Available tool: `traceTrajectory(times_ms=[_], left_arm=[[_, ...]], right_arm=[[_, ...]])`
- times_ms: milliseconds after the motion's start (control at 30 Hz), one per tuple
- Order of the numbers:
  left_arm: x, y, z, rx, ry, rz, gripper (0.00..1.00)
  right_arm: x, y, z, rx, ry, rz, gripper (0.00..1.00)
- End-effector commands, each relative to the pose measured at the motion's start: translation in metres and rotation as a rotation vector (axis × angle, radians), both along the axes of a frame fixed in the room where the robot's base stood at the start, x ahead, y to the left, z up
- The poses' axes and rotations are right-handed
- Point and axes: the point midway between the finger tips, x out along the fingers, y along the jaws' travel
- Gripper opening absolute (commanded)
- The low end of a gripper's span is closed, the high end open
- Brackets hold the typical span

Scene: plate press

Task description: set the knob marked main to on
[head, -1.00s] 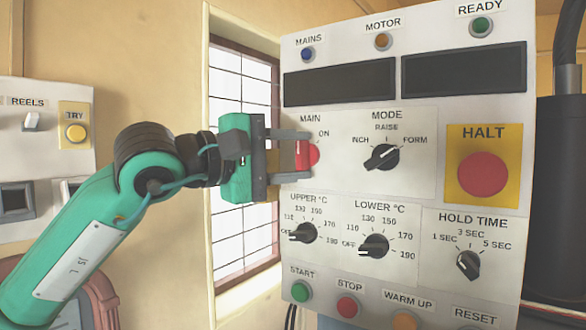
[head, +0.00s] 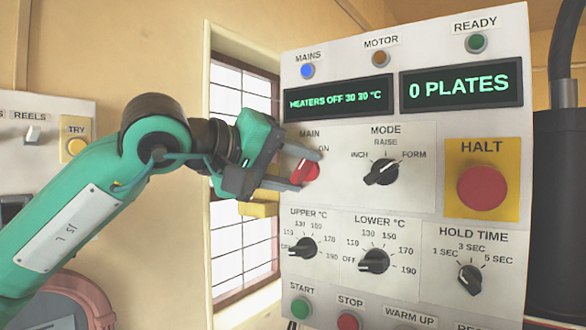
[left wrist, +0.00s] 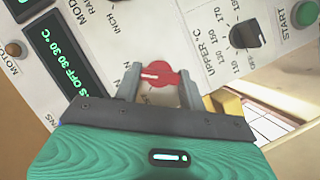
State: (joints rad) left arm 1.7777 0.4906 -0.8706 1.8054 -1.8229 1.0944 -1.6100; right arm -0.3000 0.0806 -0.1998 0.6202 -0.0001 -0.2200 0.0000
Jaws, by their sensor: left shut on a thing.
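The red knob marked main (head: 306,172) is on the upper left of the panel. Its pointer is tilted toward the ON label (head: 323,149). My left gripper (head: 298,164) is turned with the knob, and its two fingers are shut on it. In the left wrist view the red knob (left wrist: 158,75) sits between the fingertips, with a white line on its grip. The mains lamp (head: 307,71) glows blue. The left display (head: 338,97) reads heaters off 30 30 °C, and the right display (head: 461,87) reads 0 plates. My right gripper is not in view.
The mode knob (head: 382,172) is right of the main knob. The upper °C knob (head: 303,248) and lower °C knob (head: 373,261) are below. The yellow halt plate with its red button (head: 482,188) is at the right. A window (head: 240,240) is behind my arm.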

Motion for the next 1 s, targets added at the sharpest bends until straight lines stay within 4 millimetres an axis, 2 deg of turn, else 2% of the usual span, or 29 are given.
traceTrajectory(times_ms=[467,500,567,867,1000], left_arm=[[-0.0001,-0.0007,-0.0019,0.014,-0.005,-0.001,0.18],[-0.0001,-0.0007,-0.0019,0.014,-0.005,-0.001,0.49],[-0.0002,-0.0007,-0.0017,0.013,-0.005,-0.001,0.61],[-0.0005,0.0003,-0.0006,0.011,-0.006,-0.001,0.63],[-0.0065,0.0091,0.0002,0.011,-0.006,0.002,0.63]], right_arm=[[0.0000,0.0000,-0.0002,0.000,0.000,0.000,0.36],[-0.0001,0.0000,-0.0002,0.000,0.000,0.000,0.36],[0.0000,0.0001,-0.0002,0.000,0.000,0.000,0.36],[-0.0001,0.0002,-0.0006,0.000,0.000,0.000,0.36],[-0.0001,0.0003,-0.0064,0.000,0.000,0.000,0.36]])
